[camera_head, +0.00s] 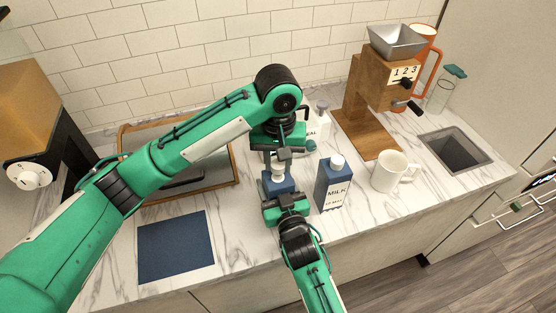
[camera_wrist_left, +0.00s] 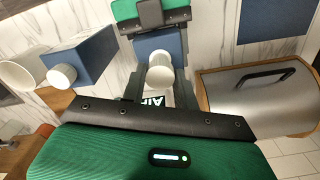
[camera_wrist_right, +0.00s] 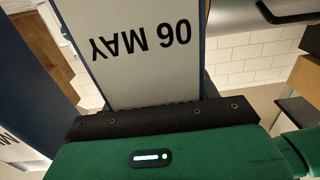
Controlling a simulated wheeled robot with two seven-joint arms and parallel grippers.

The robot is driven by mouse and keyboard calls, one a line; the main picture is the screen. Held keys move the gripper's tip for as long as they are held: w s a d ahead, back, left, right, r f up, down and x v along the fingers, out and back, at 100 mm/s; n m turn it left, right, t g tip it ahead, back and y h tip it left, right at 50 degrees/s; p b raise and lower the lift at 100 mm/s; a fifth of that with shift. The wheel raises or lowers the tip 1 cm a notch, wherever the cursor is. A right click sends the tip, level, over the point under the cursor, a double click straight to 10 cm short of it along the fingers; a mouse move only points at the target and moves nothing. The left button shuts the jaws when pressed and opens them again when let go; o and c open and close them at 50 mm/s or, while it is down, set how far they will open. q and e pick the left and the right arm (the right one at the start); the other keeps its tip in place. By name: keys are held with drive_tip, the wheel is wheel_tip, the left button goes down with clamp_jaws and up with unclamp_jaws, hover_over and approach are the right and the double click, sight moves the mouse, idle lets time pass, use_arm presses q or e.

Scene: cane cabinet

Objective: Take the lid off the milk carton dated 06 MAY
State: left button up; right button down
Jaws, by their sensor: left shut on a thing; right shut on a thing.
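A blue and white milk carton (camera_head: 279,188) stands upright on the counter between my two grippers. The right wrist view shows its pale face printed 06 MAY (camera_wrist_right: 142,45). My right gripper (camera_head: 284,198) is shut on this carton from the front. My left gripper (camera_head: 279,168) comes down from above and is shut on the white lid (camera_wrist_left: 159,74) at the carton's top. The carton's blue top (camera_wrist_left: 160,42) shows beside the lid in the left wrist view. I cannot tell whether the lid is still seated or slightly raised.
A second blue milk carton (camera_head: 334,188) with a white lid stands close on the right, then a white mug (camera_head: 393,172). A wooden grinder (camera_head: 369,92) and a bottle (camera_head: 319,127) stand behind.

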sight(278, 164)
use_arm(q)
drive_tip(key=shift+r, duration=1.95)
use_arm(e)
drive_tip(key=shift+c, duration=1.4)
unclamp_jaws()
